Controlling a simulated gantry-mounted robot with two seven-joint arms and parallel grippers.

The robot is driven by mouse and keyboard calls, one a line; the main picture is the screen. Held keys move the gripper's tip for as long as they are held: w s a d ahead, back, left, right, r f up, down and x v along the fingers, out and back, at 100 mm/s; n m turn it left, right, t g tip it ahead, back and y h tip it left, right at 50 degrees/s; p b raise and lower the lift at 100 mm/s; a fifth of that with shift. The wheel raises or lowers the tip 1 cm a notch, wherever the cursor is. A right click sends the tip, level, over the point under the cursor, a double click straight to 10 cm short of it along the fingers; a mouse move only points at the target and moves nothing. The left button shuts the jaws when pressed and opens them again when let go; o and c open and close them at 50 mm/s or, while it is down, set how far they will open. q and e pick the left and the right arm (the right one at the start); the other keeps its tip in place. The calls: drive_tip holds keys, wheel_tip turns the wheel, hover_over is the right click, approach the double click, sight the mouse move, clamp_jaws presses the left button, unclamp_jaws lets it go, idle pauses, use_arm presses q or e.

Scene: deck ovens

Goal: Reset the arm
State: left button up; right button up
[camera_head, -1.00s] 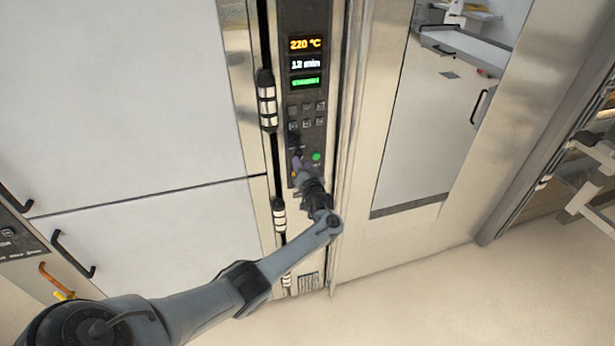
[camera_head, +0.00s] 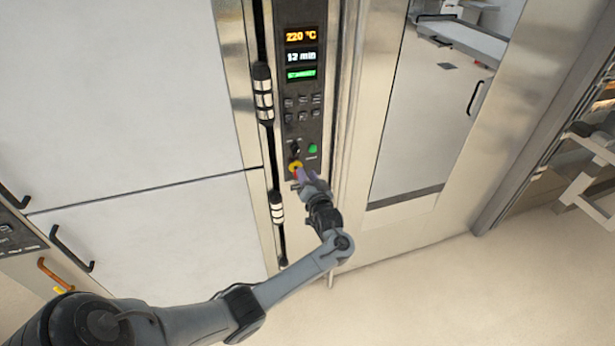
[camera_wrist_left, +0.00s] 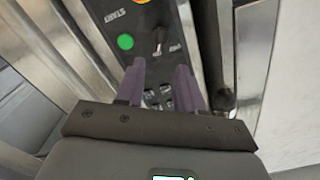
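My left gripper (camera_head: 303,176) is at the lower end of the dark control panel (camera_head: 305,132), its arm coming in from the lower left. In the left wrist view the two purple fingers (camera_wrist_left: 160,72) stand apart, with panel buttons showing between them and nothing held. A green start button (camera_head: 312,148) and a small dark toggle switch (camera_head: 295,147) sit just above the gripper. A red and yellow button (camera_head: 295,166) is right beside the fingertips in the head view; I cannot tell if they touch. My right gripper is in neither view.
The panel's displays (camera_head: 301,56) read 220 °C and 12 min, with a green status line. A tall glass oven door (camera_head: 420,120) is to the right, white doors (camera_head: 130,100) to the left. Open floor (camera_head: 450,300) lies at lower right; a rack (camera_head: 590,180) stands far right.

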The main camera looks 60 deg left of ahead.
use_arm(q)
drive_tip(key=s+d+f+m+h, duration=0.1)
drive_tip(key=s+d+f+m, duration=0.1)
drive_tip(key=s+f, duration=0.8)
drive_tip(key=s+d+f+m+t+h, duration=0.1)
drive_tip(key=s+d+f+m+h, duration=0.2)
drive_tip(key=d+f, duration=0.35)
drive_tip(key=s+d+f+m+t+h, duration=0.1)
drive_tip(key=s+d+f+h, duration=0.35)
drive_tip(key=d, duration=0.25)
drive_tip(key=s+d+r+m+g+h, duration=0.1)
drive_tip(key=s+d+r+m+h, duration=0.2)
drive_tip(key=d, duration=0.4)
drive_tip(key=s+d+r+g+h, duration=0.1)
drive_tip(key=s+d+r+h, duration=0.3)
drive_tip(key=d, duration=0.3)
drive_tip(key=s+d+r+m+g+h, duration=0.1)
drive_tip(key=s+d+r+m+h, duration=0.15)
drive_tip(key=d+r, duration=0.35)
wheel_tip(320, 180, up, 16)
drive_tip(key=s+d+n+g+p, duration=0.1)
drive_tip(key=p, duration=1.6)
drive_tip(key=shift+s+y, duration=0.25)
drive_tip(key=shift+y, duration=0.05)
